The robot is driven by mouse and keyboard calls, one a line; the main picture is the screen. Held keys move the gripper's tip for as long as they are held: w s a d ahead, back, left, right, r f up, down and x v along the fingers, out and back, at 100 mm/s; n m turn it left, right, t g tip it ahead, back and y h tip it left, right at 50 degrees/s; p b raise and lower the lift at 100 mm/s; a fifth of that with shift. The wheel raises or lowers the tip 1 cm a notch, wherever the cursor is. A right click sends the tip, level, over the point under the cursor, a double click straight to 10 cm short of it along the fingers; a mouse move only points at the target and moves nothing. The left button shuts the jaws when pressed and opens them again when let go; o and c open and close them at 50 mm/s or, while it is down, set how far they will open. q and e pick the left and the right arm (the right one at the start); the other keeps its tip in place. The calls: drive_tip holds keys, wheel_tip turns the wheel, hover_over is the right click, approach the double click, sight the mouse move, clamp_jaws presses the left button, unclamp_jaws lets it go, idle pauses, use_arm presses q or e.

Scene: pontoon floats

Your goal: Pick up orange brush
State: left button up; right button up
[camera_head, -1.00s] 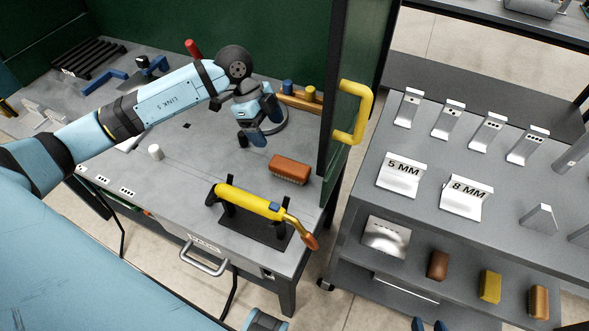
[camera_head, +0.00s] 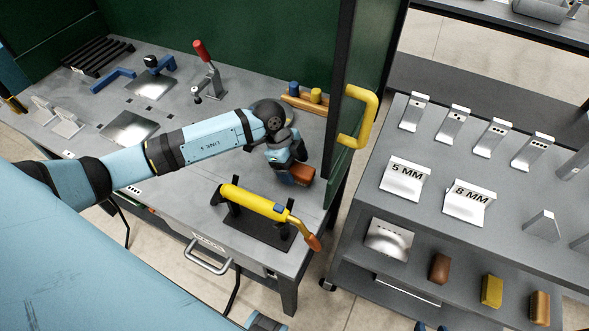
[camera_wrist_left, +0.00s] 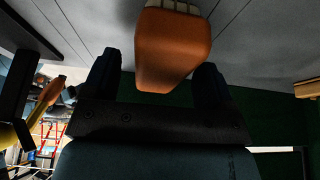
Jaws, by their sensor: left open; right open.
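The orange brush (camera_head: 301,175) lies on the grey workbench (camera_head: 225,168), partly hidden behind my left gripper (camera_head: 286,163). In the left wrist view the brush (camera_wrist_left: 173,48) shows its orange-brown block and pale bristles. My left gripper (camera_wrist_left: 155,75) is open, with one dark finger on each side of the brush's near end. There is a gap at the left finger, and the right finger looks close to the block. I cannot tell whether it touches. Only the fingertips of my right gripper (camera_head: 430,327) show at the bottom edge, apart and empty.
A yellow tool with an orange end (camera_head: 255,202) rests on a black stand just in front of the brush. A green panel with a yellow handle (camera_head: 358,116) stands to the right. A wooden holder with pegs (camera_head: 303,103) is behind. A grey shelf (camera_head: 420,225) stands further right.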

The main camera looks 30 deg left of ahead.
sight(294, 167)
use_arm(q)
drive_tip(key=shift+d+f, duration=0.1)
drive_tip(key=shift+f, duration=0.2)
drive_tip(key=shift+f, duration=0.25)
idle(0.4)
drive_tip(key=c, duration=1)
drive_tip(key=shift+r, duration=0.1)
wheel_tip(294, 167, up, 20)
drive_tip(key=shift+r+b, duration=0.2)
drive_tip(key=shift+b, duration=0.25)
